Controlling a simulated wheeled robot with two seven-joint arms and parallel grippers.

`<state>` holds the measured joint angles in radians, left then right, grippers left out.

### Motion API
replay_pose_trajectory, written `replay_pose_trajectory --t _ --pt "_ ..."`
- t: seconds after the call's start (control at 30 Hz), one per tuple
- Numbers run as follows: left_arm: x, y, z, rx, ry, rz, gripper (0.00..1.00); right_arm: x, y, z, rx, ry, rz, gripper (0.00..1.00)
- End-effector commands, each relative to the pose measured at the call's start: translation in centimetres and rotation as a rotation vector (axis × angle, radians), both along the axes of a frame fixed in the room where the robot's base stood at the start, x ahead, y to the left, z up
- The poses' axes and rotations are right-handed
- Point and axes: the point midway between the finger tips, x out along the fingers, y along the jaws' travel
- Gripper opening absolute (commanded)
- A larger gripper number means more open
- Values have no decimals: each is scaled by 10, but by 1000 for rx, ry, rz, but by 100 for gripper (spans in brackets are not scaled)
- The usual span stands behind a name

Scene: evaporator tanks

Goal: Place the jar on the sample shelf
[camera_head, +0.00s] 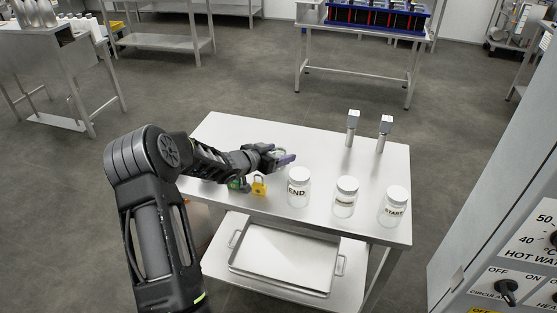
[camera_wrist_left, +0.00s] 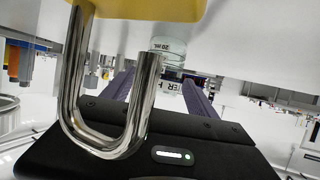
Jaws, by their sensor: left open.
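My left gripper (camera_head: 284,158) is over the steel table's middle with its purple fingers apart. A small clear glass vessel (camera_head: 279,152) shows at the fingers. In the left wrist view a small clear jar (camera_wrist_left: 168,62) with dark lettering stands between the open fingers; whether they touch it cannot be told. Three white-lidded jars stand upright to the right of the gripper: one marked END (camera_head: 298,188), a middle one (camera_head: 344,197) and one marked START (camera_head: 394,207). Which place is the sample shelf is not clear. My right gripper is not in view.
A yellow padlock (camera_head: 259,187) is below the gripper, with a green one (camera_head: 239,184) beside it. A padlock shackle (camera_wrist_left: 75,95) looms close in the wrist view. Two metal posts (camera_head: 352,128) stand at the back. A tray (camera_head: 283,257) lies on the lower shelf.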

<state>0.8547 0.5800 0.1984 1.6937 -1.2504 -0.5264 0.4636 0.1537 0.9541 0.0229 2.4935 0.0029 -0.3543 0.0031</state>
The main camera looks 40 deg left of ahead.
Motion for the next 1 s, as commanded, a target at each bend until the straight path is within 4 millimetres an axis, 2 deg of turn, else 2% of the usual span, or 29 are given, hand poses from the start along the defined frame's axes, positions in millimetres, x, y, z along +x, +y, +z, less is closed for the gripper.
replay_pose_trajectory --t 0.57,1.0 --pt "0 0 0 0 -1 0 67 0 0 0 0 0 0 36" --pt "0 0 0 0 -1 0 31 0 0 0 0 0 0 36"
